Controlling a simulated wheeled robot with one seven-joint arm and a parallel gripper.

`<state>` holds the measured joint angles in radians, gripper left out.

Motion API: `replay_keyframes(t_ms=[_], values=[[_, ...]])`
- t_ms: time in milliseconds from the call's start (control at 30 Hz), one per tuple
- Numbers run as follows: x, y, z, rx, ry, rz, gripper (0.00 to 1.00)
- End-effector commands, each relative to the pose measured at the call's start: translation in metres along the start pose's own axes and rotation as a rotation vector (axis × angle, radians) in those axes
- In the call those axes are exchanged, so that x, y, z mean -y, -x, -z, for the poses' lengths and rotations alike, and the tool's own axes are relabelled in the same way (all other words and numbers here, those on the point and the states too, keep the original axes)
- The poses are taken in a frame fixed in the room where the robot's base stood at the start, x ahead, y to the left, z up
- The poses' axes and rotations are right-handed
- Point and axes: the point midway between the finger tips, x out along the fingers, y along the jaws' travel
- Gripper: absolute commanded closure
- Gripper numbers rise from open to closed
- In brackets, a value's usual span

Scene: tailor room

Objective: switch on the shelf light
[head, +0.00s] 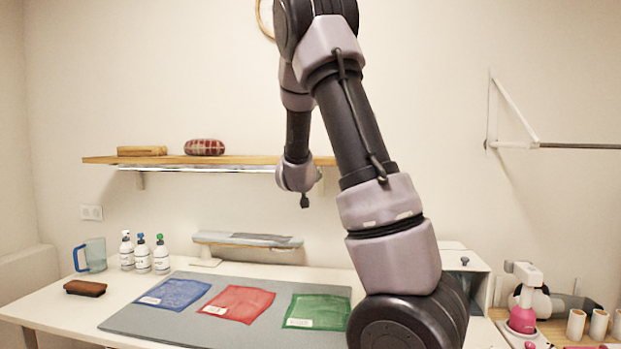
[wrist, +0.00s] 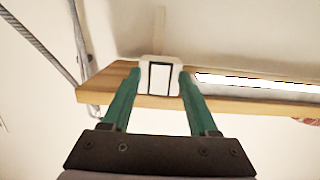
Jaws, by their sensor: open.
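The wooden shelf (head: 240,160) is on the back wall, with a bright white light strip (head: 200,169) along its underside. The strip also shows in the wrist view (wrist: 265,84), bright white. A small white switch box (wrist: 159,62) with a dark-framed white rocker (wrist: 159,79) is at the shelf's end in the wrist view. My gripper (wrist: 159,74) is open, its green fingers on either side of the switch. I cannot tell whether the fingers touch it. In the head view my arm's end is at the shelf's right end and the fingers cannot be made out.
A wooden block (head: 142,151) and a red patterned cushion (head: 204,147) lie on the shelf. Below, the table holds bottles (head: 142,255), a jug (head: 95,255), a brush (head: 85,288) and coloured cloths on a grey mat (head: 150,325). A wall bracket (head: 512,110) is at right.

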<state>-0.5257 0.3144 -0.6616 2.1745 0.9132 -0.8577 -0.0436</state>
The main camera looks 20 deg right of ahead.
Motion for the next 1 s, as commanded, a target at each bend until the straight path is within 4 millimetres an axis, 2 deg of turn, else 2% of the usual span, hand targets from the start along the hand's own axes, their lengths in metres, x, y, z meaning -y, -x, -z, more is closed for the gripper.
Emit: replay_keyframes(t_ms=[167,400,600,733,1000], values=[[0.001,0.02,0.001,0.0,-0.003,0.004,0.4],[0.001,0.069,0.0,0.001,-0.004,0.005,0.4],[0.001,0.098,0.0,0.0,-0.003,0.003,0.4],[0.0,0.106,0.0,0.0,0.0,0.0,0.4],[-0.001,0.107,0.0,0.0,0.0,-0.001,0.4]])
